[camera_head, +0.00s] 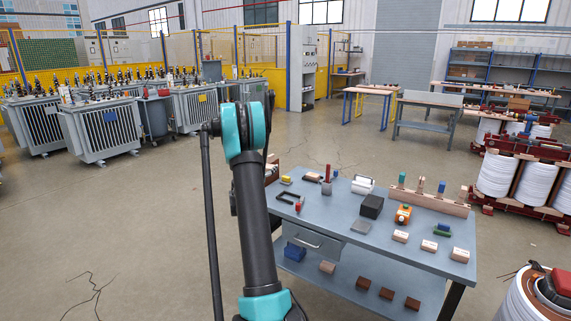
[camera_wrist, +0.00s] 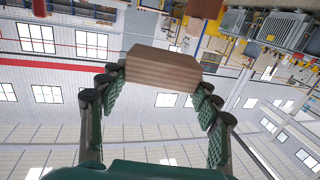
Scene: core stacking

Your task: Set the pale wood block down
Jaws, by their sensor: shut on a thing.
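In the wrist view, my gripper (camera_wrist: 158,84) is shut on a wood block (camera_wrist: 160,70), with one green-padded finger at each side of it. The block has a brown face and a paler, striped face towards the camera. Behind the block the wrist view shows walls, windows and roof, and no table surface touches it. In the head view my arm stands in front of the left end of the grey-blue workbench (camera_head: 350,252). My gripper cannot be made out there.
Pale blocks (camera_head: 429,245) stand along the bench's front right. A small grey plate (camera_head: 361,227) lies mid-bench. The lower shelf holds brown blocks (camera_head: 386,293). Bare bench shows between items.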

